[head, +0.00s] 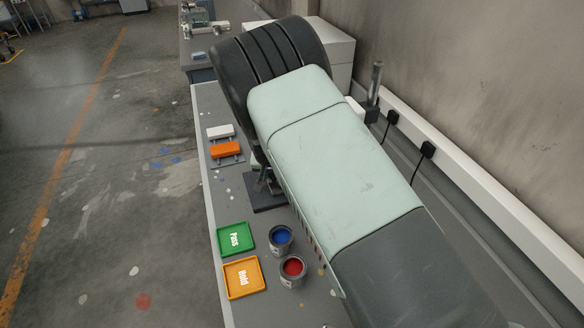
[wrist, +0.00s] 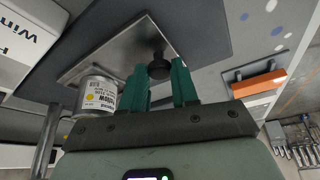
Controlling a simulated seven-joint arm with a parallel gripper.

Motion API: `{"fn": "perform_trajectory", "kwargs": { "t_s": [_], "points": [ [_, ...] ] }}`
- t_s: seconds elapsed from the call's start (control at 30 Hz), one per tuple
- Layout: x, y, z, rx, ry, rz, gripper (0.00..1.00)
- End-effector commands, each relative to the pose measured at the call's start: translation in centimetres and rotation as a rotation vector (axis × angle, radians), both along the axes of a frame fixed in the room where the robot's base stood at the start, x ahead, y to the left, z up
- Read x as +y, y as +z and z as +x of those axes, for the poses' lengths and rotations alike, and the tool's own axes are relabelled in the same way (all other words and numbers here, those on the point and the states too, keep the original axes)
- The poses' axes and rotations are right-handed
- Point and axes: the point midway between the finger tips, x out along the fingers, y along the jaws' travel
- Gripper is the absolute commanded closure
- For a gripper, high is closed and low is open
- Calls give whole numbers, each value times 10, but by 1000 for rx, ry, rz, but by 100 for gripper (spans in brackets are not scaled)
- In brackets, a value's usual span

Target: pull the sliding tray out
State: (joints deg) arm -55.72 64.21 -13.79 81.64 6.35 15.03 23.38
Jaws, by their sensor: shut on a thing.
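The sliding tray (wrist: 108,52) is a flat grey metal plate in the wrist view, lying over a dark surface. A black round knob (wrist: 158,71) stands at its edge. My gripper (wrist: 160,66), with green fingers, is shut on this knob, one finger on each side. A paint can (wrist: 97,97) with a white and yellow label stands on or by the tray's edge, left of the fingers.
A green Pass tray (head: 235,239), an orange Hold tray (head: 243,278), a blue paint can (head: 281,239) and a red paint can (head: 293,271) stand on the near bench. A white block (head: 220,131) and an orange block (head: 225,149) lie farther back. A white box (wrist: 28,40) is left of the tray.

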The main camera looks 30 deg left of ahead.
Motion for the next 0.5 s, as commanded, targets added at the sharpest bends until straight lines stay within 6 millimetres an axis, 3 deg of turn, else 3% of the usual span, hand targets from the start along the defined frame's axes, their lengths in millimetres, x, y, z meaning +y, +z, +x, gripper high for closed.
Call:
{"fn": "perform_trajectory", "kwargs": {
  "t_s": [0.03,0.2,0.5],
  "points": [
    [13,0,-13,0,8,-1,100],
    [41,-1,-42,0,5,-2,100],
    [54,0,-55,-1,-2,0,100]
  ]
}}
